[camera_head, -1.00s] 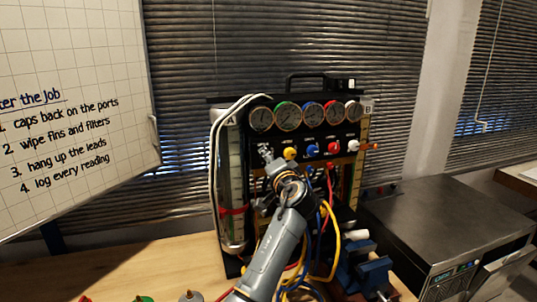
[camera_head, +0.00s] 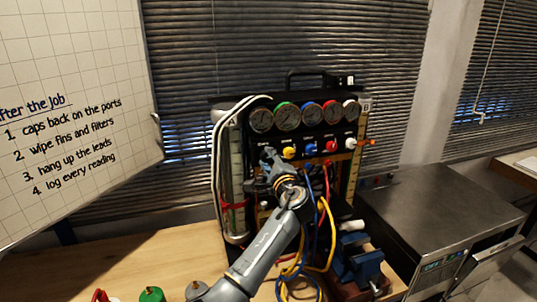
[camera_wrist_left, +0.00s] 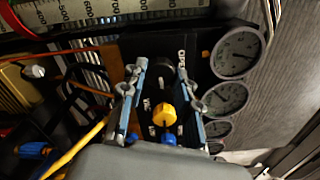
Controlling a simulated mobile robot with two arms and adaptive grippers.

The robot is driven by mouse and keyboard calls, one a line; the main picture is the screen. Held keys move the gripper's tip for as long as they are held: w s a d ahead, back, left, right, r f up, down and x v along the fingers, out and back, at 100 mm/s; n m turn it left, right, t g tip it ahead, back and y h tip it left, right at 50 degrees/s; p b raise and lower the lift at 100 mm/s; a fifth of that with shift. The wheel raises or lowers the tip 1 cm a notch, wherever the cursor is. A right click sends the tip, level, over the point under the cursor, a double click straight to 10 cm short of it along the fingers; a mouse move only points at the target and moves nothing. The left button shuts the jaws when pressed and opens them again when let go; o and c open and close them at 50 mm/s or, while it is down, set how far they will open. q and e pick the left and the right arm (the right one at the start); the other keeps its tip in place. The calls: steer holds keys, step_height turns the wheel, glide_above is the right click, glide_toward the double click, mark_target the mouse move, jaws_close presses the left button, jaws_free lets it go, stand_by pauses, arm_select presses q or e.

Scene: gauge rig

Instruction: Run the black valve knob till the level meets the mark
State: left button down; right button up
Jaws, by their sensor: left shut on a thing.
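My left gripper (camera_head: 267,157) is at the left end of the valve row on the black gauge panel (camera_head: 350,132). In the left wrist view, its two fingers (camera_wrist_left: 160,74) are on either side of the black valve knob (camera_wrist_left: 161,66), shut on it. My right gripper is not in view.
Yellow (camera_head: 290,152), blue (camera_head: 310,149) and red (camera_head: 331,146) knobs sit close to the right of my gripper. Several gauges (camera_head: 287,118) line up above. Blue and yellow hoses (camera_head: 325,240) hang below beside my arm. A blue vise (camera_head: 362,262) stands at lower right.

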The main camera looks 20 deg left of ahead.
arm_select(q)
steer(key=shift+r+m+p, duration=0.1)
steer(key=shift+m+p, duration=0.2)
steer(key=shift+m, duration=0.2)
steer(key=c, duration=1)
jaws_free()
steer(key=shift+w+a, duration=0.1)
steer(key=v, duration=1.2)
